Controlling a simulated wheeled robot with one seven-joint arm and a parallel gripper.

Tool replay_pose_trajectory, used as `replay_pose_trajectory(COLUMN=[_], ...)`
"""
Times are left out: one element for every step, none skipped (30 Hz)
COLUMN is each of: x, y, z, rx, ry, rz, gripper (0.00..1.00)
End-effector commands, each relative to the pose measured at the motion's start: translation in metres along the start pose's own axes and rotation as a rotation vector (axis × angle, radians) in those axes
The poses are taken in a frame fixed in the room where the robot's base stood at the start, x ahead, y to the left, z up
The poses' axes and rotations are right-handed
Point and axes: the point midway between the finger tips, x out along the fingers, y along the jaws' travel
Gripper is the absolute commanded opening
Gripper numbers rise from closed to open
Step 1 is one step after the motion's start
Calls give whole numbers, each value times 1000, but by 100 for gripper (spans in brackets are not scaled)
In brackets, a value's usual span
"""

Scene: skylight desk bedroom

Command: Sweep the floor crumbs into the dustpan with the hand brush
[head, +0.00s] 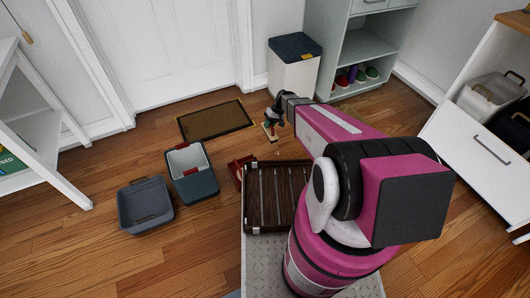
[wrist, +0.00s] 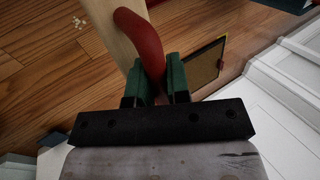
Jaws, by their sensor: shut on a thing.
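My gripper (wrist: 156,78) is shut on the red handle of the hand brush (wrist: 142,35), with one green finger on each side. The brush has a pale wooden body; in the head view it (head: 269,132) hangs below my gripper (head: 277,119), close to the floor. Its bristles are not clear. Pale crumbs (wrist: 79,22) lie on the wood floor at the upper left of the wrist view, apart from the brush. A red dustpan (head: 237,169) lies on the floor left of the slatted rack, partly hidden by it.
A dark slatted rack (head: 284,197) is in front of me. A grey tub (head: 128,212) and a grey bin (head: 204,183) stand left. A doormat (head: 216,121) lies by the door. A lidded bin (head: 293,75) stands behind my gripper. An open drawer (head: 480,155) juts out right.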

Motion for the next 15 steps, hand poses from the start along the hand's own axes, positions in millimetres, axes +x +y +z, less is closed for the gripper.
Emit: replay_pose_trajectory(x=[22,33,48,59,70,84,94,103,115,123,130,139,145,150,156], y=[7,10,13,16,19,22,25,27,30,32,34,36,38,39,40], z=[1,3,6,7,10,13,16,18,21,24,27,29,31,33,35], rx=[-4,-6,-11,-14,-17,-21,-23,-25,-28,-30,-32,-34,-35,-35,-37], ry=[-5,-6,-8,-9,-10,-12,-12,-13,-13,-15,-15,-15,-15,-15,-16], rz=[-7,-11,-17,-20,-23,-27,-30,-33,-36,-38,-40,-42,-43,-45,-47], gripper=[0,0,0,0,0,0,0,0,0,0,0,0,0,0,0])
